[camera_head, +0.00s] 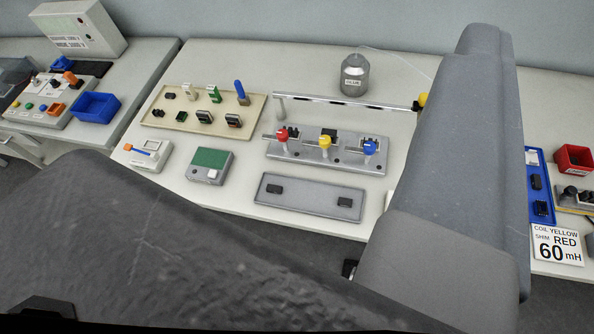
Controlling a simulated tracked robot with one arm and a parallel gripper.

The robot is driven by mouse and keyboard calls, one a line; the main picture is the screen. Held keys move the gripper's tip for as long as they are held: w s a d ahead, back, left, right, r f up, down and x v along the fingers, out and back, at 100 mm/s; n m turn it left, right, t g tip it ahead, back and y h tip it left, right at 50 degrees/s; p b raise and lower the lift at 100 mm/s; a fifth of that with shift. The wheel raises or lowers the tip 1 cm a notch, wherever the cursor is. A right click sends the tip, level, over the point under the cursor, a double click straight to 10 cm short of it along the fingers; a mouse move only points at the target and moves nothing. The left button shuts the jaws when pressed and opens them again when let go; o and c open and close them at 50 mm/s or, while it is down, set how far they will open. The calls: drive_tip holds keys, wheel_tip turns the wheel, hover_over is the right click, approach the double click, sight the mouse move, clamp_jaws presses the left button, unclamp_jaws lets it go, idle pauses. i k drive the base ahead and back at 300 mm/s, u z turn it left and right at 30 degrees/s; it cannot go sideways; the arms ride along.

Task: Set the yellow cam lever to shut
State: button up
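The yellow cam lever (325,142) is the middle one of three coloured levers on a grey base plate (332,162) on the table. A red lever (281,134) is at its left and a blue lever (370,148) at its right. Dark blocks stand beside the levers. The yellow lever is small in the picture, and I cannot tell its set position. My gripper is not visible. Large grey parts, which look like my own arm, cover the lower left and the right of the view.
A long rail (345,101) runs behind the levers, with a yellow knob at its right end. A grey jar (354,75) stands behind it. A beige tray (203,113) of connectors is at left. A flat grey plate (310,197) lies in front. A red bin (573,157) is far right.

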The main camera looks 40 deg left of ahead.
sight(324, 142)
drive_tip(key=z, duration=0.05)
drive_tip(key=k, duration=0.85)
drive_tip(key=u, duration=0.5)
drive_tip(key=i, duration=1)
drive_tip(key=u, duration=0.05)
drive_tip(key=k, duration=0.6)
drive_tip(key=z, duration=0.7)
drive_tip(key=i, duration=1.45)
drive_tip(key=u, duration=0.15)
